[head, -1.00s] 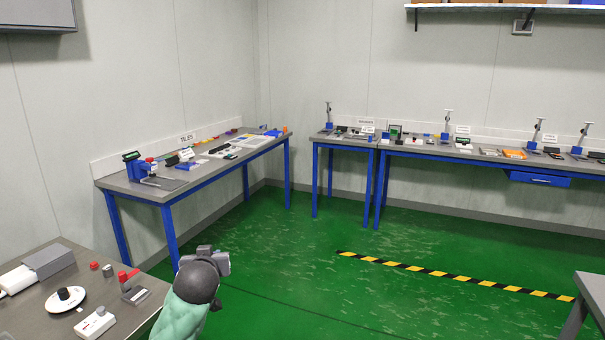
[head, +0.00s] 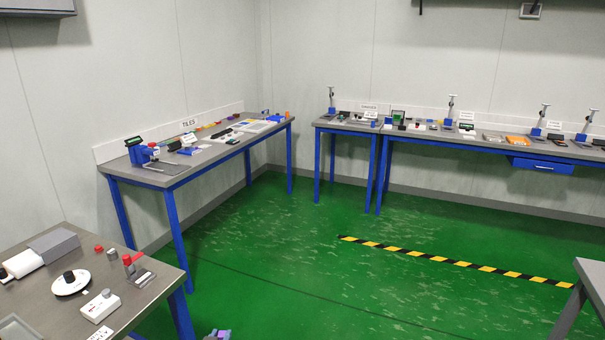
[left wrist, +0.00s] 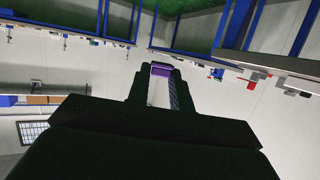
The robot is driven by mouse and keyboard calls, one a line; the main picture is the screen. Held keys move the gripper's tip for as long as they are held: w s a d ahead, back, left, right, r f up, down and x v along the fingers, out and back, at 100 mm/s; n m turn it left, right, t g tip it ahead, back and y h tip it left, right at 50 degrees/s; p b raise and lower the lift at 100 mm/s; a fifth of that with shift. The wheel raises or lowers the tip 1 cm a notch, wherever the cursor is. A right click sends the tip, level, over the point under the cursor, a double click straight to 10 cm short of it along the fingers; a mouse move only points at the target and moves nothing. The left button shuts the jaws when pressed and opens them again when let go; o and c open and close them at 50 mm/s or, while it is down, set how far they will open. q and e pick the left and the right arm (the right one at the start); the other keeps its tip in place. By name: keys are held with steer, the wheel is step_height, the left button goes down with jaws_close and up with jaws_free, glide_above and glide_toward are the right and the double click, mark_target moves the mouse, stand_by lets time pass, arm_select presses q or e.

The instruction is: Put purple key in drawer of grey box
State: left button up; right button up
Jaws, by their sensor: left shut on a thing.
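My left gripper (head: 216,335) shows only as a small tip at the bottom edge of the head view, over the green floor. In the left wrist view my left gripper (left wrist: 161,74) is shut on the purple key (left wrist: 161,68), which sits between the fingertips. A grey box (head: 56,242) lies on the near-left table, apart from the gripper. A white piece (head: 24,263) adjoins its front left; I cannot tell whether that is its drawer. My right gripper is not in view.
The near-left table (head: 62,310) also bears a white dial (head: 71,283), a white switch box (head: 100,306), and a red-handled clamp (head: 130,265). A long bench (head: 160,180) stands behind, others along the far wall.

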arm_select(q)
steer(key=shift+s+f, duration=0.2)
steer(key=shift+f, duration=0.05)
steer(key=w+a+r+n+y, duration=0.2)
steer(key=w+a+r, duration=0.1)
steer(key=w+r, duration=0.7)
steer(key=w+a+r+n+y, duration=0.1)
steer(key=w+a+r+y, duration=0.1)
steer(key=w+r, duration=0.8)
steer(key=w+a+r+n+g+y, duration=0.1)
steer(key=w+a+n+g+y, duration=0.15)
steer(key=w+a, duration=0.3)
steer(key=a+f+n+g+y, duration=0.3)
steer(key=a+f+n+y, duration=0.2)
steer(key=a+f, duration=0.5)
steer(key=shift+f+n+g, duration=0.35)
steer(key=shift+f, duration=0.55)
steer(key=shift+a, duration=0.15)
